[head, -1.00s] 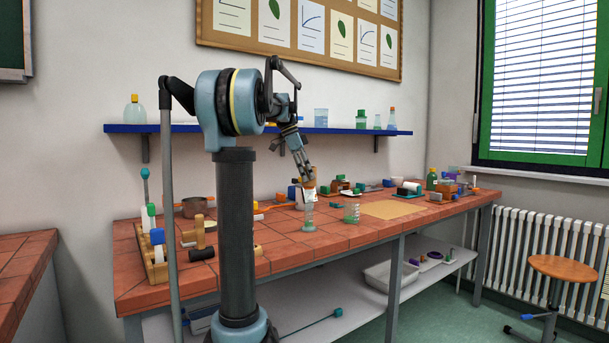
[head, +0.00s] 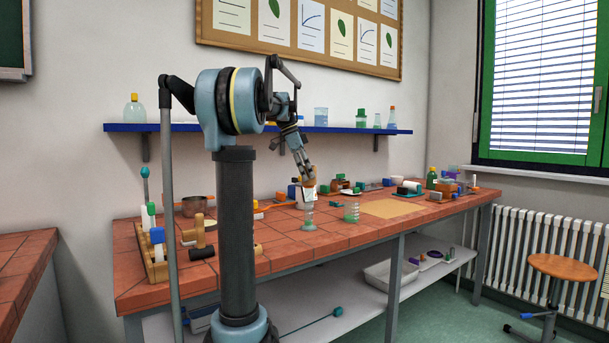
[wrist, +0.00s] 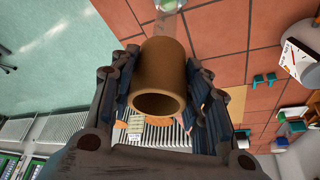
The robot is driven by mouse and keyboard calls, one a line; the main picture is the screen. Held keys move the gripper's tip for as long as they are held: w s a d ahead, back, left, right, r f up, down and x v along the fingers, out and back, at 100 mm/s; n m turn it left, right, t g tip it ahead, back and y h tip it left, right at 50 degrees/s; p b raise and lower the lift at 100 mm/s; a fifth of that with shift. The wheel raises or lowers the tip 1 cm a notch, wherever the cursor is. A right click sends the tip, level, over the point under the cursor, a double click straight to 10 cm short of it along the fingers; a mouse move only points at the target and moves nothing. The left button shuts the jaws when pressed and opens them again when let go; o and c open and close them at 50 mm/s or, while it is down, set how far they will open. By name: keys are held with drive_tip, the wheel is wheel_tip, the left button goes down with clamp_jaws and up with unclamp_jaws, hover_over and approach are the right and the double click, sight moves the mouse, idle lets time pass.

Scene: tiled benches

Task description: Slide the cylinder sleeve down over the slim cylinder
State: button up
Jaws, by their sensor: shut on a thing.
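The brown cylinder sleeve (wrist: 160,72) is a hollow tube held between the two fingers of my gripper (wrist: 162,85) in the wrist view. Its near open end faces the camera. In the head view my gripper (head: 310,183) is above the bench, over the slim cylinder (head: 308,218), a clear glass vessel standing upright with a wider foot. In the wrist view, part of the clear cylinder (wrist: 170,8) shows beyond the sleeve's far end. The sleeve hides the rest, so I cannot tell whether it is around the cylinder's top.
A clear beaker-like vessel (head: 351,212) stands just right of the slim cylinder. A tan mat (head: 393,208) lies farther right. A wooden rack (head: 157,262) and a dark hammer-like tool (head: 201,253) are at the left. Several small items line the back.

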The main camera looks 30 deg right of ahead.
sight(306, 198)
drive_tip(key=shift+f, duration=5.2)
idle(2.8)
